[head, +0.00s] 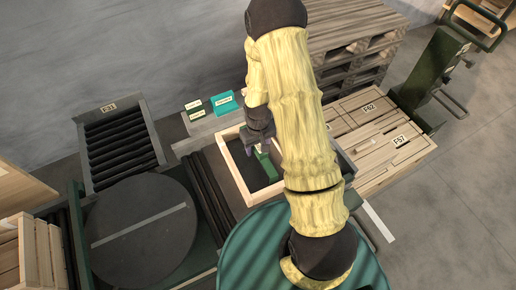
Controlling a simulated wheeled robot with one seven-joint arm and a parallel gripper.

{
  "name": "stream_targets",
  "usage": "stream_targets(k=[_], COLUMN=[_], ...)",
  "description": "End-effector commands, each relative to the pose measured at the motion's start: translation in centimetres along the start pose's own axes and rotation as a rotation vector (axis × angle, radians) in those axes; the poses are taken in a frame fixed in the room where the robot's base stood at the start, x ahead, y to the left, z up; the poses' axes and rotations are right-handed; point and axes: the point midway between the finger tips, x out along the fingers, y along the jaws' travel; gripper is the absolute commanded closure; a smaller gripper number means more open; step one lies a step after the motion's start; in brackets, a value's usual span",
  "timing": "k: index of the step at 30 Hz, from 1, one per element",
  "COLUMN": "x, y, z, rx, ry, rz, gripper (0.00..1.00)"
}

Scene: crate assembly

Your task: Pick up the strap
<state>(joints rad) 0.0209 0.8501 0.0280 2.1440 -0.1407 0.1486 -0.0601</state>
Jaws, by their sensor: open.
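A wooden-rimmed crate frame (229,168) with a dark inside stands in the middle of the head view. A small green piece (268,166) is inside it; it may be the strap, but it is too small to tell. My gripper (256,149) points down over the crate, close to the green piece. It is open, and its fingertips are small and partly hidden, so I cannot tell whether they touch the piece. My yellow-covered arm hides the crate's right part.
A teal box (223,102) and small labelled green items (194,105) lie on a grey surface behind the crate. A round dark turntable (140,235) and a roller chute (119,145) are left. Slatted wooden crates (372,125) and stacked pallets (350,40) stand right.

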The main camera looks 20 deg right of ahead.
Motion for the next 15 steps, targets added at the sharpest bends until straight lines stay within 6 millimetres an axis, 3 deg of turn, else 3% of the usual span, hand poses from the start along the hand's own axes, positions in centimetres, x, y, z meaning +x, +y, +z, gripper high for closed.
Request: stream_targets(k=[11, 12, 15], x=[-0.04, -0.04, -0.04], y=[0.01, 0.01, 0.01], z=[0.01, 0.01, 0.02], rx=[0.0, 0.0, 0.0], ry=[0.0, 0.0, 0.0], rz=[0.0, 0.0, 0.0], gripper=[0.45, 0.47, 0.67])
